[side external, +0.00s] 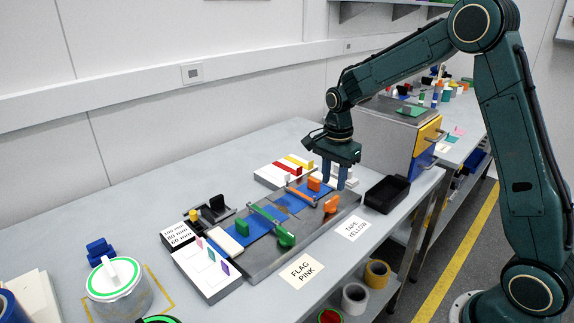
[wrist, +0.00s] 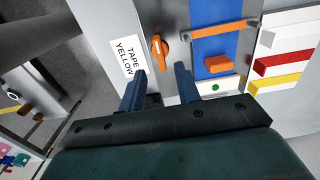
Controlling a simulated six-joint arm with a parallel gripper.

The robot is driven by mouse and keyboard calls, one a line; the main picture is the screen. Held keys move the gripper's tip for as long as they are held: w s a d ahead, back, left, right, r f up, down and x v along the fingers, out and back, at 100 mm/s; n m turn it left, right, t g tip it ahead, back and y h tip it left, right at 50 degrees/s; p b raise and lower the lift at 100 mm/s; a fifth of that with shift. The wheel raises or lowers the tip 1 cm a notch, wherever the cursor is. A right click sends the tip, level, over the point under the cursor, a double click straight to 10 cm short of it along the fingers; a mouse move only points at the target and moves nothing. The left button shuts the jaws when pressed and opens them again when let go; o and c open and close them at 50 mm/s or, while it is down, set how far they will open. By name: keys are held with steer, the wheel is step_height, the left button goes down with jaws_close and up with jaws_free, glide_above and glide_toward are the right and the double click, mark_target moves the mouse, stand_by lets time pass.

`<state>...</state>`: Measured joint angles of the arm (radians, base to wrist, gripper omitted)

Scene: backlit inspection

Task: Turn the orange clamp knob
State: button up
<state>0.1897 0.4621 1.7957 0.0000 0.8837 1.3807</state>
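The orange clamp knob (side external: 331,204) sits at the front end of an orange clamp bar (side external: 301,192) on a grey plate (side external: 262,262). In the wrist view the knob (wrist: 159,48) shows just beyond my fingertips, and the bar (wrist: 215,28) runs right from near it across a blue strip (wrist: 210,48). My gripper (side external: 334,184) points down above the plate's right end, close to the knob. In the wrist view my gripper (wrist: 160,71) has its two fingers apart with nothing between them; the knob lies ahead of the gap. I cannot tell their height apart.
A green clamp with a green knob (side external: 285,236) stands left on the same plate. An orange block (side external: 314,184) lies near my fingers. A black tray (side external: 388,193) is right of the plate. Cards reading TAPE YELLOW (side external: 352,228) and FLAG PINK (side external: 302,271) lie along the front.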

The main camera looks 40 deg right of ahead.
mark_target(332, 199)
steer(key=shift+f, duration=2.95)
jaws_close()
